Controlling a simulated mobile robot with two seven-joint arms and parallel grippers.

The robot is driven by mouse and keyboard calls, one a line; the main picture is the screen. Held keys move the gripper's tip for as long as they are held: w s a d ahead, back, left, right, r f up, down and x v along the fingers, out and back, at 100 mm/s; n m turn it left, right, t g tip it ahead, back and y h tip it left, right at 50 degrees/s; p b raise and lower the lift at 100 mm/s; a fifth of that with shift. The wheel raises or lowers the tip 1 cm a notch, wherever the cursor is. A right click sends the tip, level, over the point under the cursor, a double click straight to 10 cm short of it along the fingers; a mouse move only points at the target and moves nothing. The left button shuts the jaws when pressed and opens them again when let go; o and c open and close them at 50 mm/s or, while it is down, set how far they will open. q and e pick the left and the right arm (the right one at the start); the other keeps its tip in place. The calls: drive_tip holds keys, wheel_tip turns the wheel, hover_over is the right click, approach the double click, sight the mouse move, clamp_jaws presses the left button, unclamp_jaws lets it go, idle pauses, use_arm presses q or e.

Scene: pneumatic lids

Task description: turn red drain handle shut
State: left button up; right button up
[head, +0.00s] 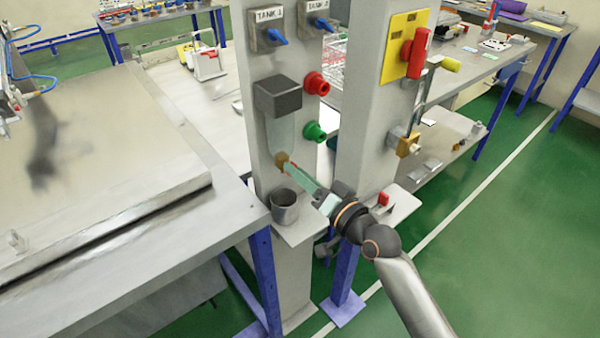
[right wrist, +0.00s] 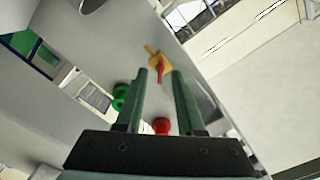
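The red drain handle (right wrist: 160,70) sits on a small brass valve (right wrist: 155,56) on the grey post. In the head view the brass valve (head: 282,159) is low on the post front, below a clear vessel with a dark cap, and a bit of the red handle (head: 293,167) shows beside it. My right gripper (head: 299,174) reaches the valve from the lower right. In the right wrist view its green fingers (right wrist: 160,76) are apart, with the red handle in the gap at their tips. I cannot tell whether they touch it. My left gripper is not in view.
A red knob (head: 316,83) and a green knob (head: 314,131) stick out of the post above the valve. A grey cup (head: 285,206) stands on a small shelf below. A second post with a yellow plate (head: 403,46) is to the right. A metal table (head: 100,160) is left.

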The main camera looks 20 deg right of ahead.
clamp_jaws()
idle(0.3)
idle(0.4)
